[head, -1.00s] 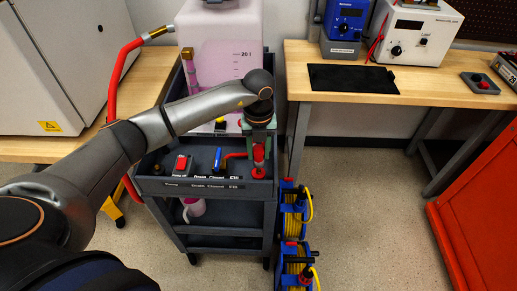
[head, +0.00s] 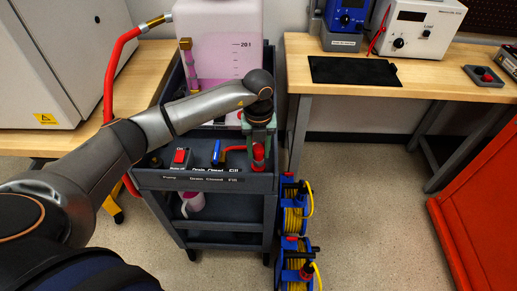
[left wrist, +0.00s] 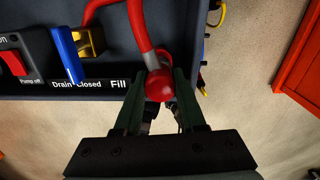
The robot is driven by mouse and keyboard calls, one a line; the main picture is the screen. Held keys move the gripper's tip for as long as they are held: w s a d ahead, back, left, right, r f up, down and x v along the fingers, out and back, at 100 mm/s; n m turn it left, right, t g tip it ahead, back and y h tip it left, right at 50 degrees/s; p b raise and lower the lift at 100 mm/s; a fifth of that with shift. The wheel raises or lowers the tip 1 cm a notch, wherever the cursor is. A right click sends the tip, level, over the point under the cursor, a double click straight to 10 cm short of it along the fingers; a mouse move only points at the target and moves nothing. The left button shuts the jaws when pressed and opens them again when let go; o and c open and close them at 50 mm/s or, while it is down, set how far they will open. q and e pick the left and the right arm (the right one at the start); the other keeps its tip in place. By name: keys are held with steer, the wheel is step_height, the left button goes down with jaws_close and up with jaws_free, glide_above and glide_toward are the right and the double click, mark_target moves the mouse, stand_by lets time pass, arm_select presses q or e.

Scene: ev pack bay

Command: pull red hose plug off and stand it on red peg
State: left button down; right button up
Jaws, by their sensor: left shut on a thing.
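The red hose plug (head: 258,153) is at the front right corner of the cart's top, by the label Fill. In the left wrist view it is a rounded red end (left wrist: 160,82) with a red hose (left wrist: 137,28) running from it. My left gripper (head: 259,148) is above the plug with its green fingers around it, shut on it. The fingers hide part of the plug, and I cannot tell whether it is still seated. A small red piece, possibly the red peg, stands in a grey block (head: 484,80) on the right bench. My right gripper is not in view.
The cart (head: 205,181) carries a tank of pink liquid (head: 228,50), a red switch (head: 181,157) and a blue valve lever (head: 217,152). Blue reels (head: 293,218) with yellow cable stand beside it. A black mat (head: 353,72) lies on the bench; a red cabinet (head: 485,210) is right.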

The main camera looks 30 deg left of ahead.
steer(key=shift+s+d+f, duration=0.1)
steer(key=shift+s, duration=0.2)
arm_select(q)
steer(key=shift+f+b, duration=0.4)
steer(key=shift+f, duration=0.25)
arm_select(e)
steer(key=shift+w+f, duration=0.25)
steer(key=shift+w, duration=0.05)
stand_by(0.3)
arm_select(q)
steer(key=c, duration=0.8)
jaws_free()
steer(key=shift+o, duration=0.2)
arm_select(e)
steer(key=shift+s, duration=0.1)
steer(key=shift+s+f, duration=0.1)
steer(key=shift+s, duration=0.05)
